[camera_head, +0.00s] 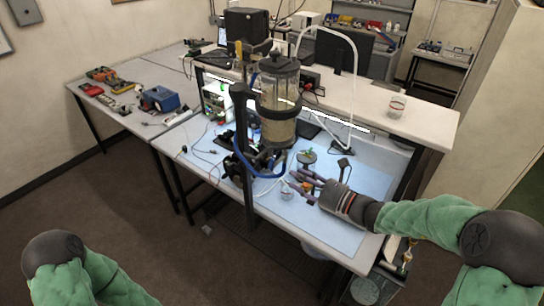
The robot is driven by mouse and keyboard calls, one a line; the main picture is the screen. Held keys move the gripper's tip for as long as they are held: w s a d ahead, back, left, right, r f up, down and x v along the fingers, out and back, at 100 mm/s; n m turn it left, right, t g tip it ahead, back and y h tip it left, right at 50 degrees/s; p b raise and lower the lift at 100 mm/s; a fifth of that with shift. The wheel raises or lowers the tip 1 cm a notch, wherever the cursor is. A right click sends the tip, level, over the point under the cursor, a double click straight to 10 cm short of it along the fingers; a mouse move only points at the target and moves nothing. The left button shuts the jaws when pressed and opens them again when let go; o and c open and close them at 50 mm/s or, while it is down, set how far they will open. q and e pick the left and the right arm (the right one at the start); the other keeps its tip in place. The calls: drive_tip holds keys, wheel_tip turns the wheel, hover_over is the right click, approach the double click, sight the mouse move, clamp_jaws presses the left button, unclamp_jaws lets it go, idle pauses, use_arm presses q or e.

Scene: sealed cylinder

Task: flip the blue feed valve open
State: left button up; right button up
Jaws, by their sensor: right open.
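A clear sealed cylinder (279,100) with tan contents stands upright on a dark post at the bench's front edge. A curved blue part (268,174) shows under it, among dark fittings; I cannot tell its valve handle or its setting at this size. My right gripper (296,184) reaches in from the right over the blue bench mat. It is open, with its dark fingers pointing left, just right of the fittings below the cylinder. I see nothing between the fingers. My left arm shows only at the bottom left; its gripper is not in view.
A small clear cup (287,192) stands on the mat (330,218) close to my right fingers. A small jar (307,158) stands behind them. A thin white tube (352,80) arches over the raised shelf (430,117). A blue box (159,99) sits on the left table.

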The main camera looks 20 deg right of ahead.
sight(273, 165)
drive_tip(key=p+x, duration=0.2)
drive_tip(key=x, duration=0.8)
drive_tip(key=shift+w+a, duration=0.2)
drive_tip(key=shift+w, duration=0.05)
clamp_jaws()
